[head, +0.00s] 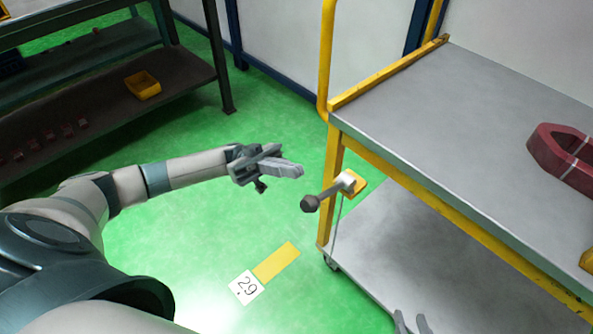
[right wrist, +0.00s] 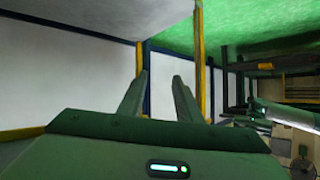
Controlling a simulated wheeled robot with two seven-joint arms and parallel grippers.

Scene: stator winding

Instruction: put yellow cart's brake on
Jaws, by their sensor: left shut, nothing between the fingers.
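The yellow cart (head: 335,185) stands on the right in the head view, with a grey top deck and a lower shelf. Its brake lever (head: 325,194), a grey rod with a dark knob, sticks out to the left from a yellow bracket (head: 356,183) on the cart's near corner post. My left gripper (head: 298,170) is shut and empty, just left of and above the knob, apart from it in the picture. My right gripper (head: 412,322) shows only its fingertips at the bottom edge. In the right wrist view its fingers (right wrist: 160,84) stand apart with nothing between them.
A dark red ring-shaped part (head: 565,155) lies on the cart's top deck. A dark shelf rack (head: 110,95) with a yellow bin (head: 143,86) stands at the upper left. The green floor (head: 210,240) is clear around a marker labelled 29 (head: 246,287).

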